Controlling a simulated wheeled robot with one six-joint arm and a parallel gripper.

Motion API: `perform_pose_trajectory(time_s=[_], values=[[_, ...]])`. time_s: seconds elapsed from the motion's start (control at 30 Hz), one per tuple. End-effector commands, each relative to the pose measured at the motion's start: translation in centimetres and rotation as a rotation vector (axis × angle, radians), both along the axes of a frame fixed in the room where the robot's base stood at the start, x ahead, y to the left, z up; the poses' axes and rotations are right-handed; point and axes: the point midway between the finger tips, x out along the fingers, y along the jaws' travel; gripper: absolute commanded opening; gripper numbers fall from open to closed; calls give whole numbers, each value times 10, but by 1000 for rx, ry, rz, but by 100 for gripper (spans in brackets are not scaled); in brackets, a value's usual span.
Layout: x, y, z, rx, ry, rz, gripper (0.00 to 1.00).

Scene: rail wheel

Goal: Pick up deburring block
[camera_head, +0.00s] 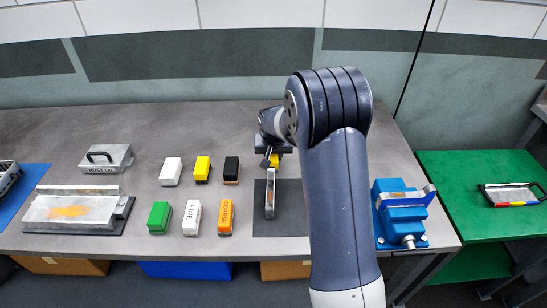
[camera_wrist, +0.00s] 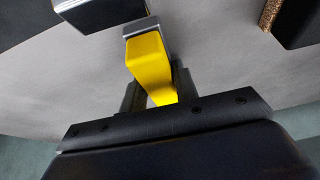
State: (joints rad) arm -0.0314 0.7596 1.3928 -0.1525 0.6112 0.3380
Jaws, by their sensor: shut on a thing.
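My gripper (camera_head: 273,152) is shut on a yellow block with a grey end, taken as the deburring block (camera_wrist: 148,60). In the wrist view the yellow part runs up from between the fingers to the grey end. In the head view a small yellow part of this block (camera_head: 274,160) shows below my gripper, at the far edge of the dark mat. I cannot tell whether it touches the table.
A silver flat tool (camera_head: 270,195) stands on the dark mat (camera_head: 293,215). To the left are several blocks: white (camera_head: 171,171), yellow (camera_head: 202,168), black (camera_head: 231,170), green (camera_head: 159,217), FINE (camera_head: 192,217) and COARSE (camera_head: 225,217). A blue vise (camera_head: 402,215) stands right.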

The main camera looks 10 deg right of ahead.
Motion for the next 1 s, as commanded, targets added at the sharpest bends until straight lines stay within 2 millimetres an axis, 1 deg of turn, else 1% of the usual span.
perform_pose_trajectory(time_s=[0.17, 0.33, 0.6, 0.7, 0.83, 1.0], values=[[0, 0, 2, 0, -1, 0, 0], [1, 0, 13, 0, -5, -1, 0], [1, 0, 71, 0, -7, 0, 0], [1, 0, 88, 0, -4, -1, 0], [0, 0, 101, 1, -3, -1, 0], [0, 0, 106, 0, 0, 0, 0]])
